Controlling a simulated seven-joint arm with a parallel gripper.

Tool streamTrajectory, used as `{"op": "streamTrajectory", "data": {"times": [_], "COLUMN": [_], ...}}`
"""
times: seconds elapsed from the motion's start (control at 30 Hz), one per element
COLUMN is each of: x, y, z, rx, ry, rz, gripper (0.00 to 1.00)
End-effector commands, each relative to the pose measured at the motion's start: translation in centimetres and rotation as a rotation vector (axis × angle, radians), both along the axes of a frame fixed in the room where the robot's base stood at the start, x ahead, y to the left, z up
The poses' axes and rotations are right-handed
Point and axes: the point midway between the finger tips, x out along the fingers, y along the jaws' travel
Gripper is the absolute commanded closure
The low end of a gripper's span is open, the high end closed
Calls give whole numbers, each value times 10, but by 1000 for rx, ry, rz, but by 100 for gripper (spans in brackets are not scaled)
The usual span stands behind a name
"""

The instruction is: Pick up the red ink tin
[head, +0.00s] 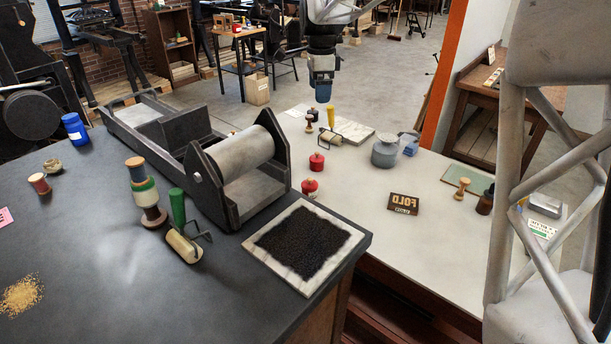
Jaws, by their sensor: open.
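Two small red tins with knob-like tops stand on the pale table beyond the dark bench. The farther red tin (317,162) stands clear of the press. The nearer red tin (309,187) stands close to the bench edge, with its base partly hidden. I cannot tell from their looks which one is the ink tin. My gripper (323,94) hangs pointing down at the top middle, above the far part of the pale table and apart from both tins. It is open and holds nothing that I can see; its fingertips are small and hard to make out.
A yellow-handled roller (330,117), a grey jar (385,154) and a FOLD plate (403,203) share the pale table. Its middle has free room.

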Motion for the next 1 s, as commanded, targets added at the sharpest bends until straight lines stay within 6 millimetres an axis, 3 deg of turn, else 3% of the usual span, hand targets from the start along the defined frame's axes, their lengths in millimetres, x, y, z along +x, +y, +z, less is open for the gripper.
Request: {"op": "streamTrajectory", "data": {"times": [0.3,0.6,0.87,1.0], "x": [34,53,51,51], "y": [10,16,16,16], "z": [-15,-28,-88,-132], "rx": [1,1,0,-1], "ry": [15,26,27,29], "rz": [-112,-178,-176,-175], "gripper": [12,12,12,12]}}
